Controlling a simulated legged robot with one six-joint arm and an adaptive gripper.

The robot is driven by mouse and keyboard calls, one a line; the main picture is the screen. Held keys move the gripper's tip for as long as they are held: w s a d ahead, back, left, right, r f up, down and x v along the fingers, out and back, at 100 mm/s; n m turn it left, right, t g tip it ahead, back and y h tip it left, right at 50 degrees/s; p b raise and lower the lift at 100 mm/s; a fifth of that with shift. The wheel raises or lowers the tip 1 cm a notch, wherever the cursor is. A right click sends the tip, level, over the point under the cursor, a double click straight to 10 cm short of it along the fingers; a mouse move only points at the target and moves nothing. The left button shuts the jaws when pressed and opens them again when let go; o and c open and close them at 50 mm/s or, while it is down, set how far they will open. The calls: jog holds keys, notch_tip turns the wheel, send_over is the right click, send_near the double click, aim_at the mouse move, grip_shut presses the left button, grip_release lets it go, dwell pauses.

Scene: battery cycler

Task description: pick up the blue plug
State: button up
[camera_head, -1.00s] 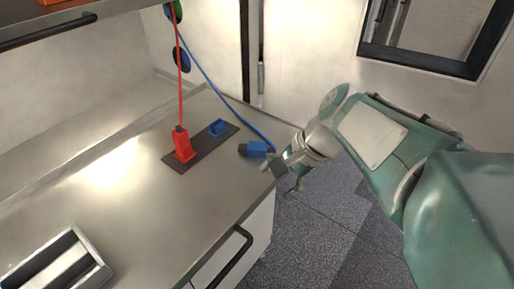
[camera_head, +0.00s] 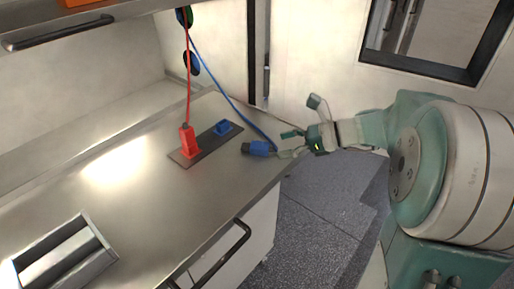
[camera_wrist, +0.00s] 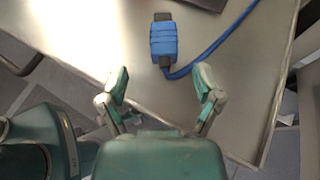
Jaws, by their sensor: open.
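The blue plug (camera_head: 257,148) lies on the steel counter near its right edge, with a dark end pointing left and a blue cable trailing from it. In the wrist view the plug (camera_wrist: 163,42) lies ahead of the fingertips, roughly centred between them but beyond their reach. My gripper (camera_head: 290,143) is just right of the plug at the counter's edge. In the wrist view my gripper (camera_wrist: 161,82) is open, its two green-and-grey fingers spread wide with nothing between them.
A dark strip (camera_head: 207,145) on the counter holds a red plug (camera_head: 189,143) and a blue socket (camera_head: 222,128). The blue cable (camera_head: 232,101) runs up to the wall. A metal holder (camera_head: 65,258) sits at the front left. A black handle (camera_head: 226,255) is on the cabinet front.

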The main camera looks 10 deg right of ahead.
aim_at(266, 145)
jog(key=shift+w+x, duration=0.2)
jog(key=shift+x, duration=2.3)
jog(key=shift+d, duration=0.1)
grip_shut()
